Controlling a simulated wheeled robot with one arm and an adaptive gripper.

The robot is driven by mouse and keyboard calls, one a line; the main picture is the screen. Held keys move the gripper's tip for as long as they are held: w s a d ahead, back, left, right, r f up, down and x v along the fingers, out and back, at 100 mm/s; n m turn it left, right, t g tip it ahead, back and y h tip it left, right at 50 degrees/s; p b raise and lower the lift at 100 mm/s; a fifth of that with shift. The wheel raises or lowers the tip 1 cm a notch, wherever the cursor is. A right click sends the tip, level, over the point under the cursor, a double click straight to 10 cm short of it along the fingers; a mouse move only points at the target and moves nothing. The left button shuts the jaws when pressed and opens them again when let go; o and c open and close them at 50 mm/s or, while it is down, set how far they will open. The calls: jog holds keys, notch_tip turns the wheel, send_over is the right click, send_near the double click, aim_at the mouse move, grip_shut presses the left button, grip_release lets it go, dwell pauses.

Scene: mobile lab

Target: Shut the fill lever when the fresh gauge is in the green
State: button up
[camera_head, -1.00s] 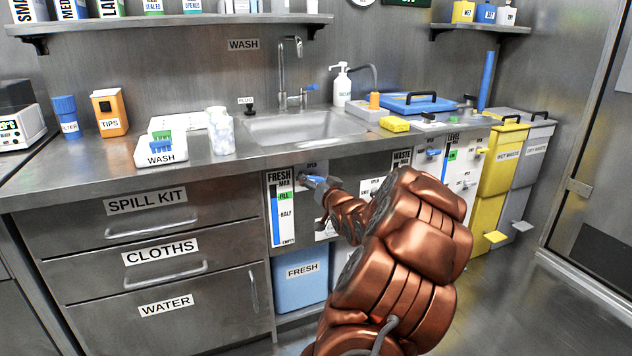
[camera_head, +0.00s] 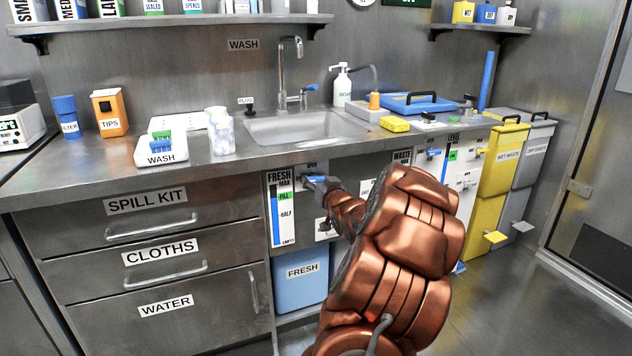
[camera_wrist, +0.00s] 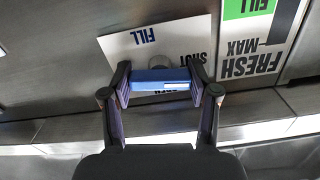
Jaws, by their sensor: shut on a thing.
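The fresh gauge (camera_head: 281,212) is a white panel marked MAX, FILL, HALF and EMPTY on the cabinet front under the sink. Its blue column reaches about the height of the green FILL band. Part of the gauge shows upside down in the wrist view (camera_wrist: 252,50). The blue fill lever (camera_wrist: 160,79) lies across between my fingers in the wrist view, in front of a label reading FILL and SHUT. My gripper (camera_wrist: 163,88) is shut on it, just right of the gauge.
A blue FRESH container (camera_head: 301,292) stands below the gauge. The worktop edge (camera_head: 200,180) runs above the lever. Drawers (camera_head: 150,255) are to the left. A waste panel (camera_head: 402,158) and yellow bin (camera_head: 500,160) are to the right. The floor at right is clear.

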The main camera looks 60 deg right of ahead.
jog(key=shift+n, duration=1)
jog(key=o, duration=1.2)
jog(key=shift+c, duration=0.2)
jog(key=v, duration=1.2)
